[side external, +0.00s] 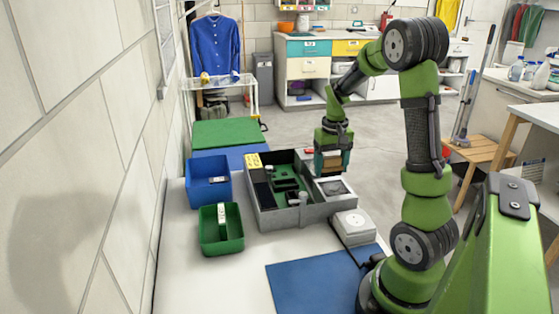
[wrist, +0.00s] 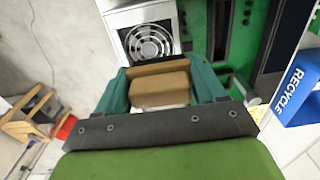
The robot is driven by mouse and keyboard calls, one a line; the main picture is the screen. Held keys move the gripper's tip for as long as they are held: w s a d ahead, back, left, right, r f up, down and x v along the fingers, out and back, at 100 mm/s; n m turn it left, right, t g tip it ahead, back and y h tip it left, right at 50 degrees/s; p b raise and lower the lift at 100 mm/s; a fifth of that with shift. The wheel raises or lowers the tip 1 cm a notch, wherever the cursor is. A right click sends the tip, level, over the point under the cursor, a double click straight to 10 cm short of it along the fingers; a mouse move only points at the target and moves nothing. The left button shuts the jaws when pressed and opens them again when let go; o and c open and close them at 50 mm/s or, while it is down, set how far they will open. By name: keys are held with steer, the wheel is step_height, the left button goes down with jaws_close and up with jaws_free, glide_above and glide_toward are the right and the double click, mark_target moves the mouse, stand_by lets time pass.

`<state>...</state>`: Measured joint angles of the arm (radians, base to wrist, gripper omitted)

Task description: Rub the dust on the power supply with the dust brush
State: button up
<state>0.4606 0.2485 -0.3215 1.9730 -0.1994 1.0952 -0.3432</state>
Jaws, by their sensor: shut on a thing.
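The power supply (side external: 335,188) is a silvery box with a round fan grille, at the right corner of the open grey computer case (side external: 310,216). In the wrist view the power supply (wrist: 150,40) is just beyond my fingers. My gripper (side external: 333,166) is shut on the dust brush, a tan block (wrist: 160,83) between its two teal fingers. It also shows as a brown patch in the side view (side external: 331,159). My gripper is above the case's far right edge, close to the power supply; I cannot tell whether the bristles touch anything. I cannot make out dust.
A blue bin (side external: 208,190) and a green bin (side external: 221,240) stand left of the case. A white box (side external: 353,226) sits in front of it at the right. A blue mat (side external: 315,288) lies in front. White table is clear at front left.

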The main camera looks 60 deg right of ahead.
mark_target(332, 157)
steer(key=shift+r, duration=1.85)
steer(key=w+a+r+n, duration=0.1)
steer(key=w+a+n, duration=0.3)
steer(key=a, duration=0.8)
steer(key=w+a+r+n, duration=0.2)
steer(key=w+a+n, duration=0.3)
steer(key=a, duration=0.7)
steer(key=shift+w+a+r, duration=0.2)
steer(key=shift+w+a, duration=0.2)
steer(key=shift+w, duration=0.1)
